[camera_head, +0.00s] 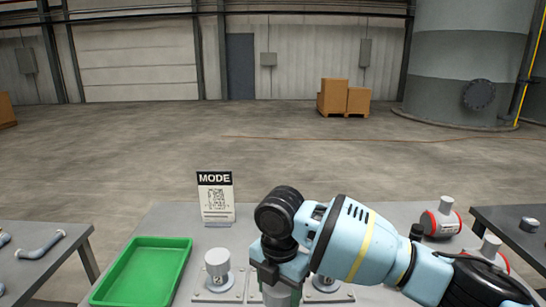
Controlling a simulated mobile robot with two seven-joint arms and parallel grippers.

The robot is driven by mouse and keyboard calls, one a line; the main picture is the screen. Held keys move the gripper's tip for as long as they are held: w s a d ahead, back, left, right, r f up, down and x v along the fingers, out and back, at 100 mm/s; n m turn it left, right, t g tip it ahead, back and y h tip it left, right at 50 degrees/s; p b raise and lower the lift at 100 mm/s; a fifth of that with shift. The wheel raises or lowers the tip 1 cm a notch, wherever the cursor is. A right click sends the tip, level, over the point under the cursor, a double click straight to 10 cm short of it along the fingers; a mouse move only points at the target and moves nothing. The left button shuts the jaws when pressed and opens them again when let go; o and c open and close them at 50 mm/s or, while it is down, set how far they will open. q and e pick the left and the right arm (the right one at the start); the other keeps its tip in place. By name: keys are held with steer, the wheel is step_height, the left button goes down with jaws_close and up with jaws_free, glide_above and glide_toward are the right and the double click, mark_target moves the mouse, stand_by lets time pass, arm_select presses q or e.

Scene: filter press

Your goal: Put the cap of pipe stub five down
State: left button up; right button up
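My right arm comes in from the right, and its gripper (278,274) points down over the middle of the grey table (180,218). A grey cylindrical piece (284,294) shows directly below the gripper, at the bottom edge. I cannot tell whether the fingers grip it, or whether it is a cap or a stub. A capped pipe stub (218,268) stands upright on a square plate to the left, with a number on its front. Another stub (325,284) is partly hidden behind my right arm. I cannot make out which stub is five. My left gripper is not in view.
An empty green tray (145,270) lies at the table's left. A MODE sign (216,198) stands at the back edge. Two red and grey fittings (443,219) (491,250) are at the right. Side tables stand left (75,238) and right (505,217).

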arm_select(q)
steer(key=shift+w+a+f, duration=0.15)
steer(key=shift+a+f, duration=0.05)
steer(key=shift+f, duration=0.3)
arm_select(e)
steer(key=s+d+f+m, duration=0.1)
steer(key=s+d+m, duration=0.4)
steer(key=d+m, duration=0.5)
steer(key=s+d+f+m, duration=0.2)
steer(key=s+d+m, duration=0.3)
steer(key=d+m, duration=0.5)
steer(key=m, duration=0.9)
steer(key=shift+d+f, duration=0.15)
steer(key=shift+f, duration=0.05)
steer(key=shift+w, duration=0.1)
